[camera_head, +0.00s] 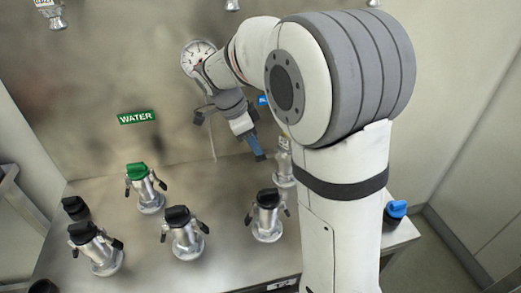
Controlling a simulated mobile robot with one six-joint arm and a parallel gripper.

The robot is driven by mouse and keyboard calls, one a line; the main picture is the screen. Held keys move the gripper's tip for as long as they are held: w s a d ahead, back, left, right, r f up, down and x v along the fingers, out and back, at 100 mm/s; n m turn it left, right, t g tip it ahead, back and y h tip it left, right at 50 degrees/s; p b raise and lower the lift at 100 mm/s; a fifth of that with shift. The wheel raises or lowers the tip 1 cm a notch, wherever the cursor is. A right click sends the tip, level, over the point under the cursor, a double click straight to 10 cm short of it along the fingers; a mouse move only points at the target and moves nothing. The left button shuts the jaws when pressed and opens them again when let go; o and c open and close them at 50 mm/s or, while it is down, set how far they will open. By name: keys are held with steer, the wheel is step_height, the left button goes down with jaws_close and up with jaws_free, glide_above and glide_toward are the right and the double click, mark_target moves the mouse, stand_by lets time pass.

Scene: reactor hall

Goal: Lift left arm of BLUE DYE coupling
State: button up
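A blue label (263,100) on the back panel is mostly hidden by my arm; only its first letters show. Below it a silver coupling (285,165) stands on the bench, partly hidden behind my arm, so its arms cannot be made out. A blue-topped fitting (397,209) shows right of my arm, its lower part dark; I cannot tell which is the BLUE DYE coupling. My gripper (258,155) points down, its blue-grey end just left of the silver coupling. Whether they touch, and whether the fingers are open, cannot be told.
A green-topped coupling (145,188) stands below the green WATER label (137,116). Black-topped couplings stand at the front left (95,248), front middle (184,232) and nearer my arm (267,215). My arm covers the bench's right part.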

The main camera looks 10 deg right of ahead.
mark_target(263, 157)
steer(key=shift+x, duration=2.25)
steer(key=shift+c, duration=0.2)
jaws_close()
